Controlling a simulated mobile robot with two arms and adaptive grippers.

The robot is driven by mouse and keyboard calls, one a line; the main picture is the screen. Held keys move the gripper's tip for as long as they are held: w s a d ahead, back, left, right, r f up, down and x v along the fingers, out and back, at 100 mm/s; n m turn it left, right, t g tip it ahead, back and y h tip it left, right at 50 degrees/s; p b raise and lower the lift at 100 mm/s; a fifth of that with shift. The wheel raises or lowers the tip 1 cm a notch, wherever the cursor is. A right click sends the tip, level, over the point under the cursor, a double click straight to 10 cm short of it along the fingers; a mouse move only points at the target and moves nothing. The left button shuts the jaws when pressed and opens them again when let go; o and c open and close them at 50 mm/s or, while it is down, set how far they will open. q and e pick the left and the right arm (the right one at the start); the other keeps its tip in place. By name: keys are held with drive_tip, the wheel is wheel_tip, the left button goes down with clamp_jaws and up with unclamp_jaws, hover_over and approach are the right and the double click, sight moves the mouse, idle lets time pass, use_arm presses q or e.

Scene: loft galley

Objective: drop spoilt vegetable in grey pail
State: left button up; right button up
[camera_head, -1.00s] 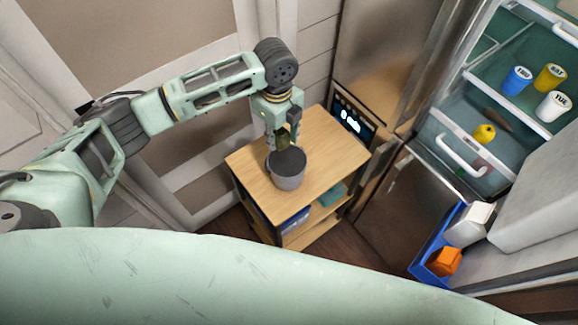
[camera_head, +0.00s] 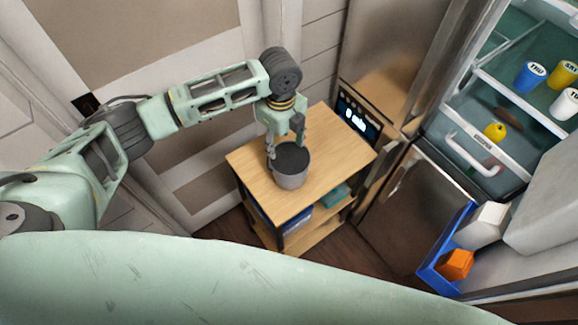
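The grey pail (camera_head: 292,178) stands upright on the wooden top of a small cart. My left gripper (camera_head: 286,150) points down just above the pail's back-left rim. Its two fingers are spread apart with nothing seen between them. The pail's inside looks dark, and I cannot make out any vegetable in it. In the open fridge at the right, a yellow item (camera_head: 495,131) and a dark brown, long item (camera_head: 508,118) lie in the clear drawer. My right gripper is out of view.
The cart top (camera_head: 335,150) is bare around the pail. The fridge shelf holds a blue cup (camera_head: 528,77), a yellow cup (camera_head: 564,74) and a white cup (camera_head: 565,104). A blue door bin (camera_head: 436,267) holds a white carton (camera_head: 482,225) and an orange item (camera_head: 456,265).

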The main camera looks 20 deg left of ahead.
use_arm(q)
wheel_tip(320, 180, up, 12)
idle(0.7)
idle(0.4)
